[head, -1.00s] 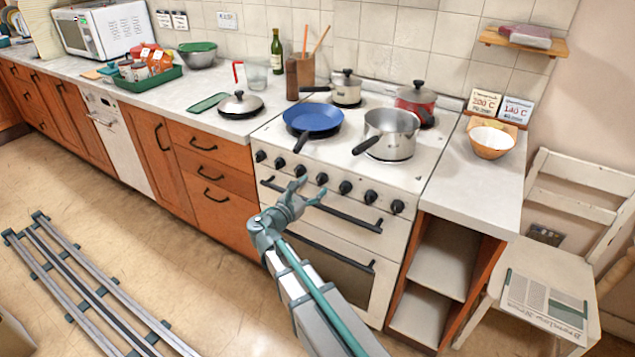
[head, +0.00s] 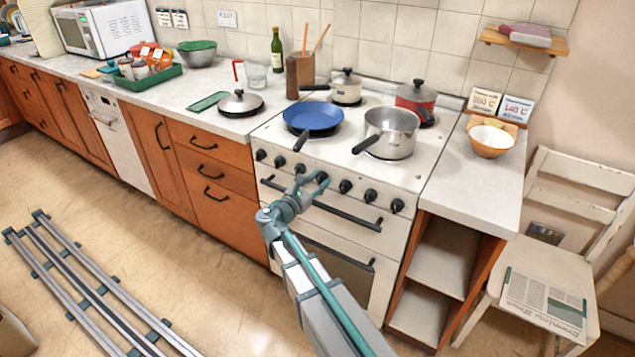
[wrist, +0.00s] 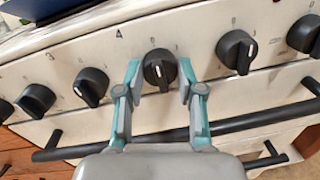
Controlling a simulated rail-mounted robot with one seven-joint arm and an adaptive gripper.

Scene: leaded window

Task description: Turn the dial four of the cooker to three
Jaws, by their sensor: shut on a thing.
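The cooker (head: 290,140) is white with a row of black dials along its front. The fourth dial from the left (wrist: 160,80) is round and black with a white pointer line. In the wrist view this line stands nearly upright. My gripper (wrist: 159,68) has a teal finger on each side of this dial and is shut on it. In the head view my gripper (head: 313,184) reaches the front panel at this dial, which the fingers partly cover. Small printed marks sit above the dials; the ones by this dial are too small to read surely.
Neighbouring dials stand close on the left (wrist: 91,86) and right (wrist: 237,51). An oven handle bar (wrist: 255,120) runs just below. A blue pan (head: 313,117) and a steel saucepan (head: 391,133) stand on the hob with handles toward the front. The floor left of my arm is clear up to the rails (head: 85,285).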

